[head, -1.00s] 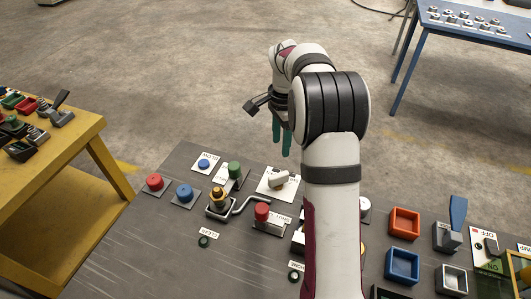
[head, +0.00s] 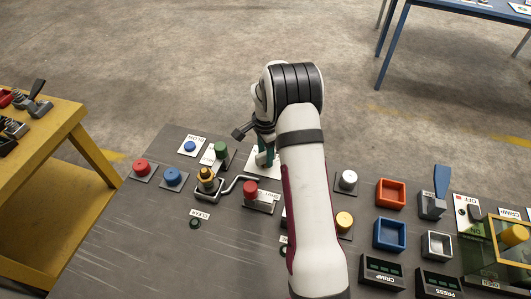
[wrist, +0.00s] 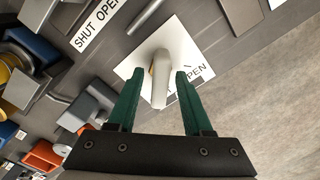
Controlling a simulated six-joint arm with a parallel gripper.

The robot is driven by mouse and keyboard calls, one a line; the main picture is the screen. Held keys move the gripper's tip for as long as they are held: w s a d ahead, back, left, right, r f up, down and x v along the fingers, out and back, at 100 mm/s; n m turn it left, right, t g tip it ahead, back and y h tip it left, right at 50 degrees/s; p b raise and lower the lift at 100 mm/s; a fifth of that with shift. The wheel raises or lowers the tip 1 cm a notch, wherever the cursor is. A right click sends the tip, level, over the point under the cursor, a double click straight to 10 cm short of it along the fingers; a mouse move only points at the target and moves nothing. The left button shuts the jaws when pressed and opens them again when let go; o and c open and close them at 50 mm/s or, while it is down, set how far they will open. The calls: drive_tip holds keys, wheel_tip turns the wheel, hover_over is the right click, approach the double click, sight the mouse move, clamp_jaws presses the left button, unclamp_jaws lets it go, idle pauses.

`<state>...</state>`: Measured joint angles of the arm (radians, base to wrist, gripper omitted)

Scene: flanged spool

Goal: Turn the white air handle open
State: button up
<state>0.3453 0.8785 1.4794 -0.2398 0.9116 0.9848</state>
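The white air handle (wrist: 160,68) stands on a white square plate (wrist: 186,52) with printed lettering that reads OPEN. In the wrist view the handle lies between the two green fingers of my gripper (wrist: 158,76). The fingers are apart, with a gap on each side of the handle, so I see no grip on it. In the head view my gripper (head: 265,157) points down over the plate and hides most of the handle. Part of the plate (head: 254,168) shows beside the fingers.
Open floor lies behind the panel.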

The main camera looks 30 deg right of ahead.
clamp_jaws()
drive_tip(key=shift+n, duration=0.3)
drive_tip(key=n, duration=0.3)
drive_tip(key=shift+n, duration=0.4)
drive_tip(key=n, duration=0.4)
drive_tip(key=shift+n, duration=0.3)
drive_tip(key=n, duration=0.4)
drive_tip(key=shift+r+n, duration=0.1)
drive_tip(key=shift+n, duration=2.3)
drive_tip(key=shift+o, duration=0.7)
unclamp_jaws()
